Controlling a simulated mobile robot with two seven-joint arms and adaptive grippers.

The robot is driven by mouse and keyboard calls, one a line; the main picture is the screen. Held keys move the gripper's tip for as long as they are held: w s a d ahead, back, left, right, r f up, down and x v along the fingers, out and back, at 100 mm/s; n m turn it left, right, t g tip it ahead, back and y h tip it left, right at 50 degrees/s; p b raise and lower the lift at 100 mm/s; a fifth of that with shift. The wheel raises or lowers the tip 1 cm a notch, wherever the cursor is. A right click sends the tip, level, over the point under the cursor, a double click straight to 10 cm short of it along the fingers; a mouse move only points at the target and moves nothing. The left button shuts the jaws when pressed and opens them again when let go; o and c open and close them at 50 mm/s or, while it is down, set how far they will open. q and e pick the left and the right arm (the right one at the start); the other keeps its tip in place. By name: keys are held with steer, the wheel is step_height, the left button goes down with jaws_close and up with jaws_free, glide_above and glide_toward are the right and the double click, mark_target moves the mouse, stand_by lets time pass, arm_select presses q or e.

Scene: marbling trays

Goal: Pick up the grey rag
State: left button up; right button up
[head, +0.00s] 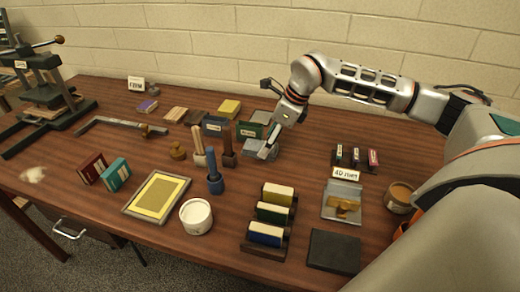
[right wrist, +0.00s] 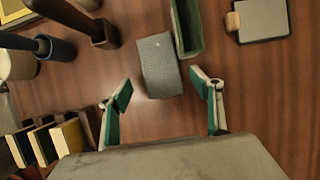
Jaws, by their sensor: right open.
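The grey rag (right wrist: 158,65), seen as a flat grey rectangle with a speckled surface, lies on the table just ahead of my right gripper in the right wrist view. In the head view the grey patch (head: 252,149) is partly hidden by the gripper. My right gripper (right wrist: 164,92) is open and empty, its two green-padded fingers apart on either side of the rag's near end, not touching it as far as I can see. In the head view my right gripper (head: 270,147) points down over this spot. My left gripper is not in view.
A green box (right wrist: 187,28) stands close beside the rag. Handled tools, one brown (right wrist: 103,32) and one blue (right wrist: 55,47), stand to the left. A rack of coloured blocks (head: 266,238) is nearer the front. Bare table lies right of the gripper in the wrist view.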

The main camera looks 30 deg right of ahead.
steer(key=shift+x, duration=0.95)
steer(key=c, duration=1.1)
steer(key=shift+c, duration=0.2)
steer(key=shift+r, duration=0.15)
step_height(320, 180, up, 20)
steer(key=p, duration=0.1)
steer(key=shift+p, duration=0.35)
steer(key=shift+o, duration=0.2)
